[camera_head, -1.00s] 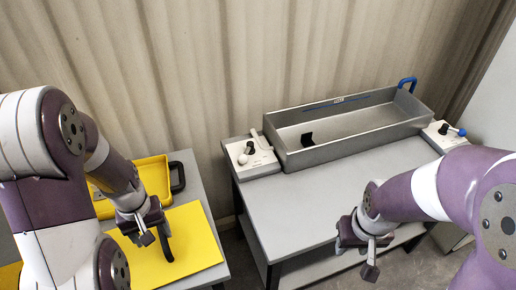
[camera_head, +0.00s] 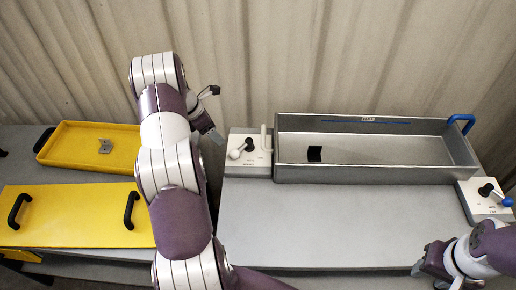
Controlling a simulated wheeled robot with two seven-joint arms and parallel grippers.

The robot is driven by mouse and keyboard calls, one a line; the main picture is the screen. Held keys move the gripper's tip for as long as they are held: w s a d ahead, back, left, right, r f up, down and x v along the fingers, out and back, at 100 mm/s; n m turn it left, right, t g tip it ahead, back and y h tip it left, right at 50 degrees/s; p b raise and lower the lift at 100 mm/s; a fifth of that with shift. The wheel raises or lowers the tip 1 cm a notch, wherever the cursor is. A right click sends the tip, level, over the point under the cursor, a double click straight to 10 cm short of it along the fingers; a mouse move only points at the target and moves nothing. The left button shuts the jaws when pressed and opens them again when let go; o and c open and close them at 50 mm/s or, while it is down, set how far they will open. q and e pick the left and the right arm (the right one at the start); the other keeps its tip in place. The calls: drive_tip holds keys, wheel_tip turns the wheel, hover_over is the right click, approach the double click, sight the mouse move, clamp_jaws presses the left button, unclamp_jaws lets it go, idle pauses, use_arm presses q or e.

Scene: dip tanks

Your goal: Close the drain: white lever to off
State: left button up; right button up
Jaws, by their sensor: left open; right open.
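The white lever (camera_head: 235,154) sits on a pale control panel (camera_head: 254,163) at the left end of the grey metal tank (camera_head: 370,174). Its white knob points left and slightly toward me from a dark pivot. The panel's labels are too small to read. My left gripper (camera_head: 212,113) is open and empty, up and left of the lever and apart from it. My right gripper (camera_head: 424,268) is at the bottom right, in front of the tank's right end, partly cut off by the picture edge. It is open, and I see nothing in it.
A blue-knobbed lever (camera_head: 506,201) stands on a panel right of the tank. A black patch (camera_head: 314,154) lies in the tank. A yellow tray (camera_head: 75,150) with a small grey part and a yellow lid (camera_head: 72,220) are left. The grey tabletop (camera_head: 330,225) is clear.

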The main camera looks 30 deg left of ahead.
sight(232, 152)
use_arm(q)
drive_tip(key=d+f, duration=0.1)
drive_tip(key=f, duration=0.1)
drive_tip(key=w+d+f+n+p, duration=0.1)
drive_tip(key=f, duration=0.1)
drive_tip(key=w+d+f+n+p, duration=0.1)
drive_tip(key=f, duration=0.2)
drive_tip(key=shift+h, duration=0.3)
drive_tip(key=x, duration=0.2)
drive_tip(key=p+x, duration=0.1)
drive_tip(key=x, duration=0.1)
drive_tip(key=shift+a+f, duration=0.25)
drive_tip(key=shift+a, duration=0.05)
drive_tip(key=shift+d+f, duration=0.1)
drive_tip(key=shift+d, duration=0.05)
use_arm(e)
drive_tip(key=r, duration=0.3)
drive_tip(key=shift+s+a+r, duration=0.15)
drive_tip(key=shift+s+a, duration=0.1)
drive_tip(key=shift+s, duration=0.05)
use_arm(q)
clamp_jaws()
use_arm(e)
drive_tip(key=shift+a, duration=0.1)
